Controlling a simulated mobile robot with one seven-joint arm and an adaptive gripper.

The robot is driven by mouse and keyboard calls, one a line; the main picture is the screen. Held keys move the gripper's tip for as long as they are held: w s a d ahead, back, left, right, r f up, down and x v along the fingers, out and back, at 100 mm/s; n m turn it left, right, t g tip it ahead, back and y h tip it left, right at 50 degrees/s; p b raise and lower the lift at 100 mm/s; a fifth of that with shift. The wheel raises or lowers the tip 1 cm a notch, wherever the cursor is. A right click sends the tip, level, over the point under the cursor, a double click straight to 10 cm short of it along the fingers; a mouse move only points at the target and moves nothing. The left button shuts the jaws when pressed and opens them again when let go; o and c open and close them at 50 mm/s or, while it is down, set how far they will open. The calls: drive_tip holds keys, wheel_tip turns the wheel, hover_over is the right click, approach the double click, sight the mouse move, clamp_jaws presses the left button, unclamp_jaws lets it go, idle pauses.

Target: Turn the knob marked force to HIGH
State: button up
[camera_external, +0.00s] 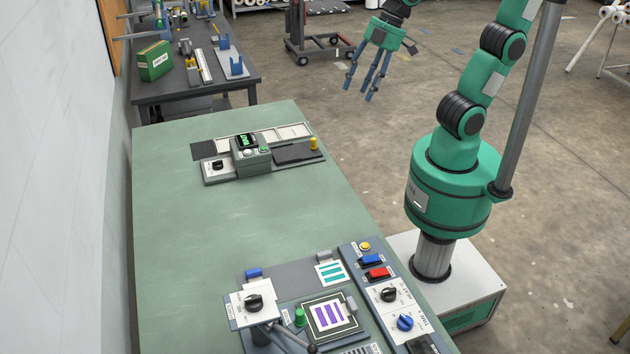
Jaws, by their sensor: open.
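Several knobs show, and their labels are too small to read, so I cannot tell which is marked force. A black knob (254,302) sits on a white plate at the front left. Another black knob (388,294) and a blue knob (405,322) sit on the front right panel. A third black knob (217,166) is on the small device further back. My gripper (359,86) is open and empty, fingers pointing down, in the air beyond the far right of the green table. It is well apart from all the knobs.
The green table (180,235) is mostly bare between the two devices. The front panel also carries a blue switch (371,260), a red switch (378,273) and a green button (300,317). A lever (290,338) stands at the front. A dark bench (190,95) is behind.

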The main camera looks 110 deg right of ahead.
drive_tip(key=w+a+r+n+g+p, duration=0.1)
drive_tip(key=w+a+r+n+p, duration=0.2)
drive_tip(key=w, duration=0.4)
drive_tip(key=w+a+r+n+p, duration=0.1)
drive_tip(key=w+a+r+p, duration=0.25)
drive_tip(key=w, duration=0.45)
drive_tip(key=n+g+p, duration=0.4)
drive_tip(key=n+p, duration=0.7)
drive_tip(key=p, duration=0.4)
hover_over(253, 297)
wheel_tip(253, 297, down, 17)
drive_tip(key=shift+f, duration=0.15)
wheel_tip(253, 297, down, 13)
drive_tip(key=shift+f+p, duration=0.2)
drive_tip(key=shift+p, duration=0.55)
